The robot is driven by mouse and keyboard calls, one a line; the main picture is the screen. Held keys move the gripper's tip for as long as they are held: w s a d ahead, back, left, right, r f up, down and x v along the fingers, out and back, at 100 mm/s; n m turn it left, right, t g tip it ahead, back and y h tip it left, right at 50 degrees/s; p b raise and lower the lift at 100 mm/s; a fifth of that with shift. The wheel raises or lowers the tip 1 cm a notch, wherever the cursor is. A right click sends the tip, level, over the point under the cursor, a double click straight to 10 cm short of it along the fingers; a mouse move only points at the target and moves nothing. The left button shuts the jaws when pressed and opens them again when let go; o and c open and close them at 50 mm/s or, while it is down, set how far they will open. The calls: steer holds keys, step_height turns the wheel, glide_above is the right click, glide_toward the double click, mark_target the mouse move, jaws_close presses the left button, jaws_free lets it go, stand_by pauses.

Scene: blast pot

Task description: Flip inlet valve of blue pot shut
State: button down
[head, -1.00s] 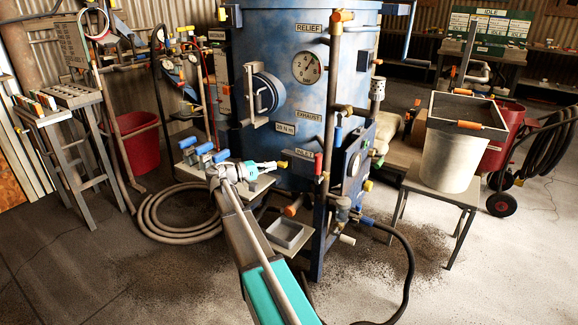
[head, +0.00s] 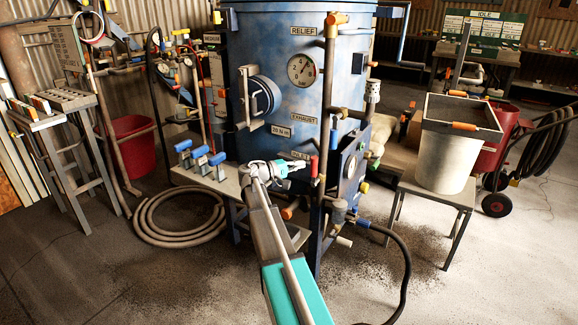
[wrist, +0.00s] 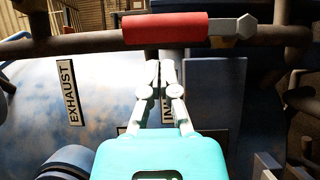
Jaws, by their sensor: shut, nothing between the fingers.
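The blue pot (head: 270,80) stands in the middle of the head view. The inlet valve's red handle (head: 314,167) stands upright on the pipe at the pot's front right. In the wrist view the red handle (wrist: 165,30) lies across the top, along a brown pipe, with a grey hex end at its right. My gripper (head: 304,166) is just left of the handle in the head view. In the wrist view my gripper (wrist: 159,72) is shut and empty, its fingertips just below the handle; I cannot tell whether they touch it. My gripper partly hides the inlet label (wrist: 138,108).
The exhaust label (wrist: 70,92) is left of the gripper in the wrist view. A vertical brown pipe (head: 328,85) runs beside the pot. A shelf with blue-handled clamps (head: 201,157) is to the left. A white bucket (head: 440,160) stands on a stand to the right.

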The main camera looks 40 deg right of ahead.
steer(key=shift+s+d, duration=0.4)
steer(key=shift+s, duration=0.15)
